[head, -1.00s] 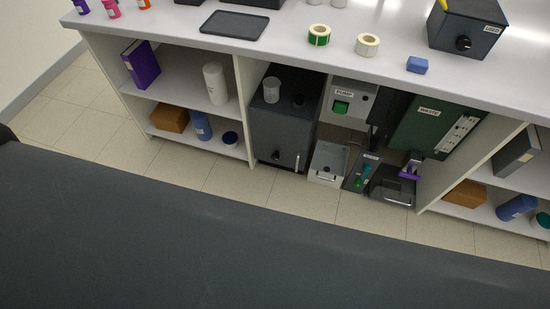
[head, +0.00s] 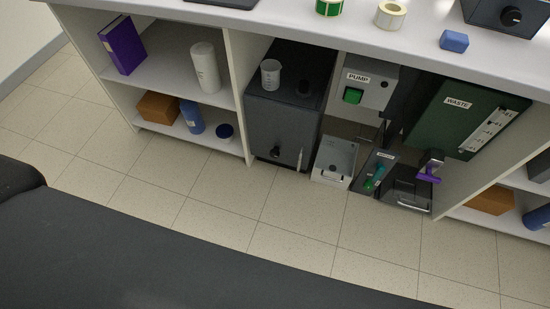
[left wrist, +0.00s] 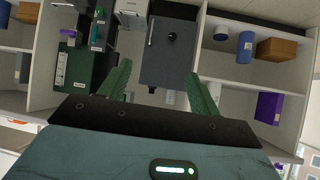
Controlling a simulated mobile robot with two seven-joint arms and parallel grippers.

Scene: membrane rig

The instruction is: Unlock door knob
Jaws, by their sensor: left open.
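The dark grey cabinet (head: 276,122) stands under the bench between the shelves and the pump. Its small black door knob (head: 275,152) is low on the front, with a pale vertical handle (head: 299,160) to its right. The door looks closed. In the left wrist view the scene appears upside down, with the cabinet door (left wrist: 168,62), its knob (left wrist: 172,37) and the handle (left wrist: 150,32) ahead. My left gripper (left wrist: 162,82) is open and empty, its green fingers spread wide and apart from the door. The right gripper is in neither view.
Beside the cabinet are a light grey box (head: 335,161), the pump (head: 365,88), the green waste unit (head: 462,118) and a tray (head: 408,194) with a purple-handled part (head: 428,174). A beaker (head: 270,74) stands on the cabinet. The tiled floor (head: 210,215) in front is clear.

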